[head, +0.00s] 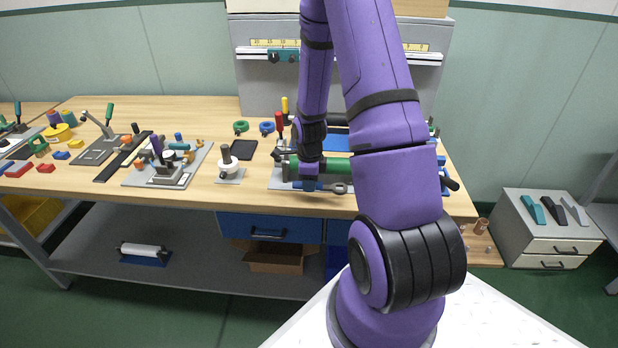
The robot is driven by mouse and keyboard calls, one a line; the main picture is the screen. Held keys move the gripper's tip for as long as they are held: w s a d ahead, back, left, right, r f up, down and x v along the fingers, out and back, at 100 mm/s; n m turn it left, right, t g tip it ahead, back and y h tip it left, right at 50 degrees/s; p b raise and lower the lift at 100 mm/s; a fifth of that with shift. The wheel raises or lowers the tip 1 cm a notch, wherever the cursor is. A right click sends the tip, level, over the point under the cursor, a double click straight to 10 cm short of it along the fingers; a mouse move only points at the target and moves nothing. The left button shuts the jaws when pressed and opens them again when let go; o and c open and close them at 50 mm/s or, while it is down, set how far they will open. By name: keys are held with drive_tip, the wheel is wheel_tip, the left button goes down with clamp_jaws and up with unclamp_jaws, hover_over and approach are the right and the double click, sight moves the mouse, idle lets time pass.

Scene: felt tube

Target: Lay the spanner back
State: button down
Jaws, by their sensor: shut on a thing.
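My gripper (309,186) is at the front part of the workbench, low over a grey board (277,180). It is shut on the spanner (340,188), whose grey head sticks out to the right of the fingers. A blue part, which looks like its handle, shows around the fingertips. The spanner lies about level, close to the board's front edge. I cannot tell whether it touches the board. My arm hides part of the board and what is behind it.
A green cylinder (335,168) lies just behind the gripper. A red-handled tool (279,125) stands behind it to the left. A white round fixture (228,164) and a black pad (243,150) are further left. The bench (215,111) is bare at the back left.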

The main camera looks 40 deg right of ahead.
sight(310, 199)
drive_tip(key=shift+f, duration=2.2)
drive_tip(key=shift+s+f, duration=0.1)
drive_tip(key=shift+f, duration=0.1)
drive_tip(key=c, duration=0.8)
unclamp_jaws()
wheel_tip(310, 199, up, 11)
drive_tip(key=shift+f, duration=0.15)
